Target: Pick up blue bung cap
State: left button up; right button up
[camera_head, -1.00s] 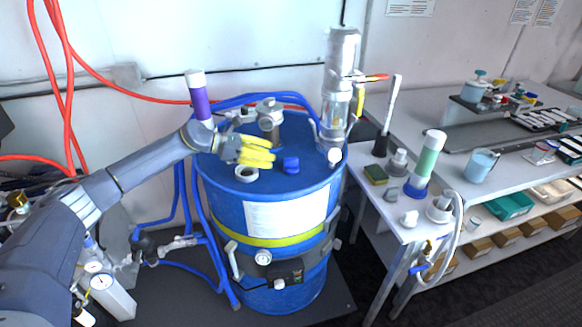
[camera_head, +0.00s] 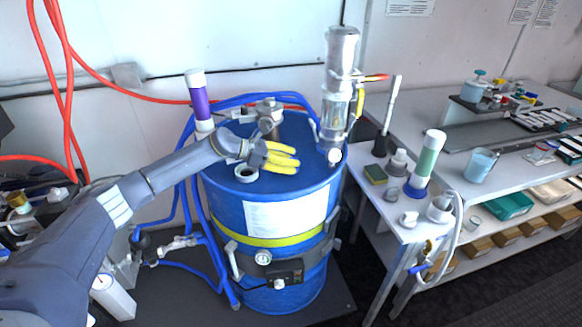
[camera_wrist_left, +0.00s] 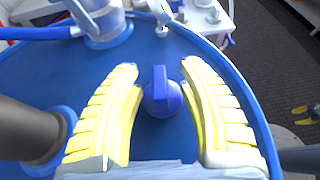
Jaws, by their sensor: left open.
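The blue bung cap (camera_wrist_left: 161,92) sits on top of the blue drum (camera_head: 262,216). In the left wrist view it is a round cap with a raised bar grip, lying between my two yellow fingers. My left gripper (camera_head: 284,158) is open over the drum top, with one finger on each side of the cap and a gap to each (camera_wrist_left: 162,100). In the head view the gripper hides the cap. My right gripper is not in view.
A clear-bodied pump unit (camera_head: 338,95) stands at the drum's back right. A grey fitting (camera_head: 268,115) and a white ring (camera_head: 246,173) are near my gripper. Blue hoses run around the drum. A side table (camera_head: 430,200) with bottles stands to the right.

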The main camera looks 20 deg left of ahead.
pick_arm(q)
grip_shut()
dwell(0.3)
dwell(0.5)
